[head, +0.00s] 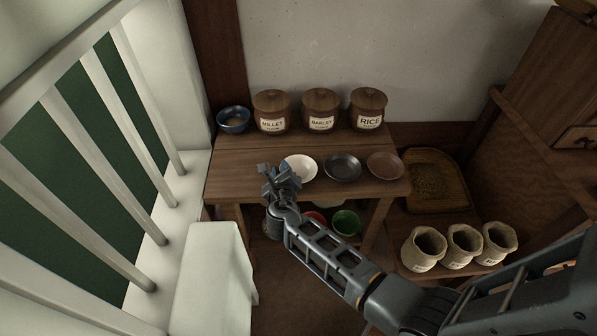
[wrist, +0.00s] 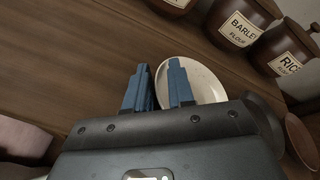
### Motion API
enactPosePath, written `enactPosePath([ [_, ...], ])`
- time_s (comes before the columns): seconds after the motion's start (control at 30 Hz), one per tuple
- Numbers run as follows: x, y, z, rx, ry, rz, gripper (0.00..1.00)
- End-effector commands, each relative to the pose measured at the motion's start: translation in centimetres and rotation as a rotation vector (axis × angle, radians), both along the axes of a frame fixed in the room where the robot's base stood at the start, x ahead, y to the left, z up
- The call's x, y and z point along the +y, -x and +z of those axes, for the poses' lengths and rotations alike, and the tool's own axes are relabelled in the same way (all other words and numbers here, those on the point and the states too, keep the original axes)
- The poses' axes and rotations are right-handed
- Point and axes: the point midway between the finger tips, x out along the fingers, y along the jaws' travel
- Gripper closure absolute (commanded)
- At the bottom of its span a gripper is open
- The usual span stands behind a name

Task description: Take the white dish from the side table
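The white dish (head: 299,167) lies on the wooden side table (head: 240,165), at the left end of a row of three dishes. My gripper (head: 279,172) is just left of the dish in the head view. In the wrist view the white dish (wrist: 196,78) shows beyond the fingers, partly hidden by the right finger. The two blue fingers of my gripper (wrist: 158,85) stand apart with bare table between them. The gripper is open and holds nothing. I cannot tell whether a finger touches the dish.
A dark dish (head: 342,167) and a brown dish (head: 385,165) lie to the right. Labelled jars (head: 321,110) and a blue bowl (head: 233,120) stand at the back. A white post (head: 213,275) and railing (head: 130,90) are on the left. Sacks (head: 463,246) stand at lower right.

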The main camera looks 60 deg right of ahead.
Motion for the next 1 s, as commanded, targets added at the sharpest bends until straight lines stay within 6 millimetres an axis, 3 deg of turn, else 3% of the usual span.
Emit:
enactPosePath([
  [0.07,0.0,0.0,0.0,0.000,0.000,0.000,0.78],
  [0.3,0.1,0.0,0.0,0.000,0.000,0.000,1.00],
  [0.77,0.1,0.0,0.1,-0.001,0.000,0.001,1.00],
  [1.0,0.1,0.0,1.8,-0.002,-0.001,0.000,1.00],
])
